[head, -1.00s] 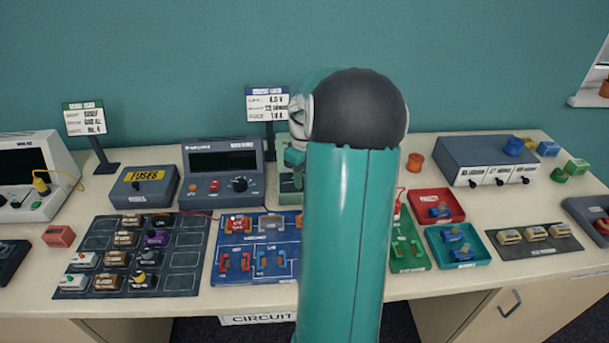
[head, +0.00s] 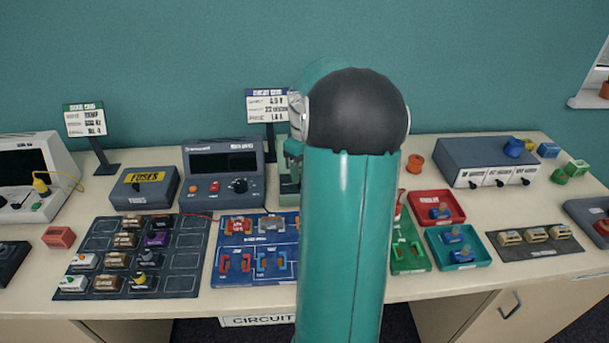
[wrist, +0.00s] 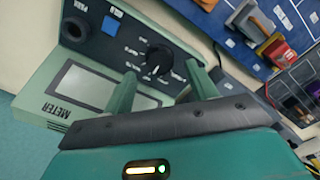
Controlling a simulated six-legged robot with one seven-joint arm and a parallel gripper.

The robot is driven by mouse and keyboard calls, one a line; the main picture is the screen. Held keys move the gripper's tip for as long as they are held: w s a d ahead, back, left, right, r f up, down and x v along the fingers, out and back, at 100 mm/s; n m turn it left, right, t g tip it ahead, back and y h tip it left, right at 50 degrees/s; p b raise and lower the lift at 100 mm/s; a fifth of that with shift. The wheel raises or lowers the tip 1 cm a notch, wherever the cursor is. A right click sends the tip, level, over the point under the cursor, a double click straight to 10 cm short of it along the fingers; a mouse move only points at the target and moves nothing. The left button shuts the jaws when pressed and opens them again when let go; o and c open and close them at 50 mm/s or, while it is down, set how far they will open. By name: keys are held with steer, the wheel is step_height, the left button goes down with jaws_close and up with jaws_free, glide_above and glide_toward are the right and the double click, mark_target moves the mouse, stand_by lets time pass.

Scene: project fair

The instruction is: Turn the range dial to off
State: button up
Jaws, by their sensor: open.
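The range dial (wrist: 157,61) is a round black knob with a white pointer mark, ringed by small labels on a green meter (wrist: 50,92). In the wrist view the meter appears turned over, its screen (wrist: 88,88) below the dial. My gripper (wrist: 161,69) is open, its two green fingers on either side of the dial in the picture. Whether they touch it I cannot tell. The label by the pointer is too small to read. In the head view my arm hides the dial and most of the meter (head: 288,187).
The meter also bears a blue button (wrist: 112,25) and a dark round knob (wrist: 75,29). A dark grey instrument with a screen (head: 222,162) stands left of it. A blue board (head: 232,257) lies in front, a green board (head: 408,258) and red tray (head: 440,218) to the right.

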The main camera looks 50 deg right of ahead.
step_height(320, 180, up, 11)
steer(key=shift+f, duration=0.2)
stand_by(0.5)
steer(key=w+a+r+t+h, duration=0.1)
steer(key=a+r, duration=0.1)
steer(key=a, duration=0.9)
steer(key=w+a+r+t+h, duration=0.1)
steer(key=w+a+r, duration=0.1)
steer(key=a, duration=0.9)
steer(key=s+a+f+t, duration=0.1)
steer(key=s+a, duration=0.2)
steer(key=a, duration=0.3)
steer(key=s+a+f+t+y, duration=0.1)
steer(key=s+a, duration=0.3)
steer(key=a, duration=0.3)
steer(key=s+a+f+t+y, duration=0.1)
steer(key=s+a, duration=0.2)
steer(key=a, duration=0.3)
steer(key=shift+s+a+f+n+t, duration=0.25)
steer(key=shift+s+f+n+t, duration=0.05)
steer(key=shift+s+f+n, duration=0.1)
